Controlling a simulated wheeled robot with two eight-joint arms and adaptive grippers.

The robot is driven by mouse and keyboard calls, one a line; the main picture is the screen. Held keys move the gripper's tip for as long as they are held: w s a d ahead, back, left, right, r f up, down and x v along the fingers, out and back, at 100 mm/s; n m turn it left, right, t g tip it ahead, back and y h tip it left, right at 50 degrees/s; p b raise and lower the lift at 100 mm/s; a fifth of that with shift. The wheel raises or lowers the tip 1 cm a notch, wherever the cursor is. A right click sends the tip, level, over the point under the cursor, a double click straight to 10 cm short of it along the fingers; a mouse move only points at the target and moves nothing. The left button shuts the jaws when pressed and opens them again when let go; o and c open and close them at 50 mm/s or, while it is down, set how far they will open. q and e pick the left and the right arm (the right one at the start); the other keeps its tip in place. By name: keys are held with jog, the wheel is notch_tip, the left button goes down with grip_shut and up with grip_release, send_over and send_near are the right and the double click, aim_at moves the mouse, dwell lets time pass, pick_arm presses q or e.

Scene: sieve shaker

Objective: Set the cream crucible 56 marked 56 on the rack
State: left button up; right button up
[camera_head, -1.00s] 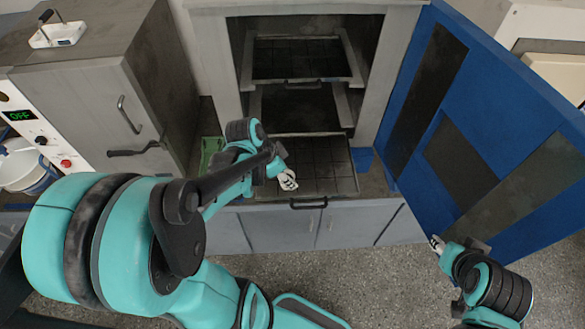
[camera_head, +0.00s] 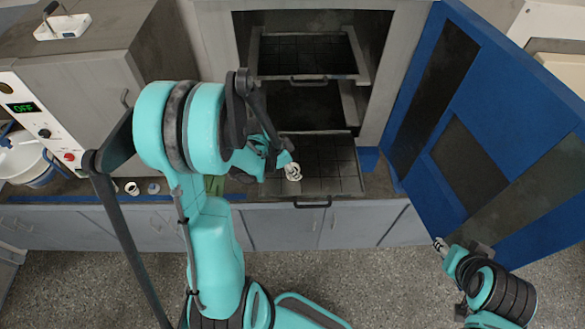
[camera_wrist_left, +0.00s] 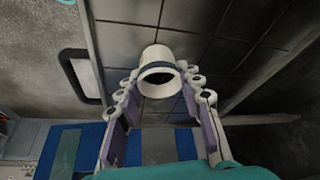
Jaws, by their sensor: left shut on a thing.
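A cream crucible with a dark band (camera_wrist_left: 157,60) is between the fingers of my left gripper (camera_wrist_left: 160,92) in the left wrist view; its number cannot be read. In the head view my left gripper (camera_head: 287,165) is shut on it, and the crucible (camera_head: 293,174) shows as a small pale shape over the lowest dark rack (camera_head: 336,181). This rack is pulled out of the open cabinet. I cannot tell whether the crucible touches it. My right gripper (camera_head: 438,243) is by the blue door, too small to judge its fingers.
The blue door (camera_head: 490,125) stands wide open on the right. Another rack (camera_head: 335,77) sits above in the cabinet. Two small pale items, one cup-like (camera_head: 132,188) and one disc-like (camera_head: 153,188), stand on the counter at left. A grey oven (camera_head: 85,80) is beside the cabinet.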

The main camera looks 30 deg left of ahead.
pick_arm(q)
jog(key=shift+f, duration=0.1)
jog(key=o, duration=1.2)
jog(key=shift+c, duration=0.2)
jog(key=shift+s+r, duration=0.1)
jog(key=shift+r, duration=0.35)
jog(key=p+v, duration=0.2)
jog(key=v, duration=0.8)
jog(key=s+d+r+n+t+y, duration=0.1)
jog(key=s+d+r+n, duration=0.2)
jog(key=d, duration=0.3)
jog(key=s+d+r+n+t+y, duration=0.1)
jog(key=s+d+r+n+t, duration=0.1)
jog(key=s+d+r+n, duration=0.2)
jog(key=d+r, duration=0.1)
jog(key=d, duration=0.2)
jog(key=shift+s+r+y, duration=0.2)
jog(key=shift+s+y, duration=0.2)
